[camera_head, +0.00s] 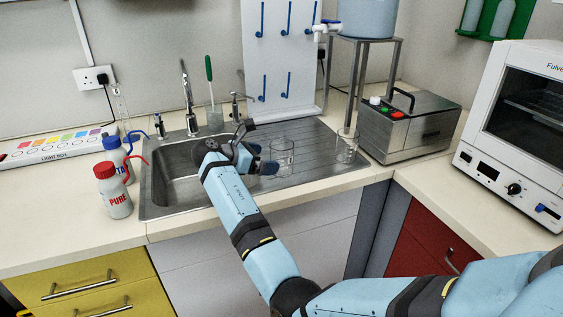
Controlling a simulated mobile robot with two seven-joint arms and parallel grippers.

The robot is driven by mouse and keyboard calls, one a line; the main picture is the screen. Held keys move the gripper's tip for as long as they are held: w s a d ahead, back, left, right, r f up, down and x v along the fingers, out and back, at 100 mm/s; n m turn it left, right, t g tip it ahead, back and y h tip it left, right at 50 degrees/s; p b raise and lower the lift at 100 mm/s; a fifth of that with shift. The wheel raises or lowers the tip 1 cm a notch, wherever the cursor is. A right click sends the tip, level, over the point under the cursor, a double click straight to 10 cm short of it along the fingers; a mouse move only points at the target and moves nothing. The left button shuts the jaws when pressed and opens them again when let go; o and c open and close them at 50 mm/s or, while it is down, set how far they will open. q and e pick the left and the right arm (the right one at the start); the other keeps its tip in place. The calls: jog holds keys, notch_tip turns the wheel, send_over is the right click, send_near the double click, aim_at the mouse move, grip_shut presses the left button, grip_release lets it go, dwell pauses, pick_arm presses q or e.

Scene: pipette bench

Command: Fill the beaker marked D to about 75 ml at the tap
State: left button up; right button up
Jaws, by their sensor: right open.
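A clear glass beaker (284,152) stands upright on the ribbed drainboard of the sink. A second clear beaker (347,147) stands farther right, near the drainboard's right end. I cannot read a letter on either one, so I cannot tell which is D. Neither shows a clear liquid level. My right gripper (264,159) is open, just left of the first beaker at about its height; I cannot tell whether they touch. The sink tap (188,92) rises behind the basin, with a lever (236,104) to its right. My left gripper is out of view.
Two wash bottles, one red-capped (114,195) and one blue-capped (117,155), stand left of the sink (160,200). A peg board (281,50) stands behind it. A tank (367,18) on a stand, a metal bath (410,125) and an oven (515,120) stand right.

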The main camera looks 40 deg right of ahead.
aim_at(271, 159)
jog(key=x, duration=0.4)
jog(key=b+x, duration=0.1)
jog(key=shift+w+d+f, duration=0.3)
jog(key=shift+d, duration=0.05)
jog(key=shift+a, duration=0.1)
jog(key=c, duration=1)
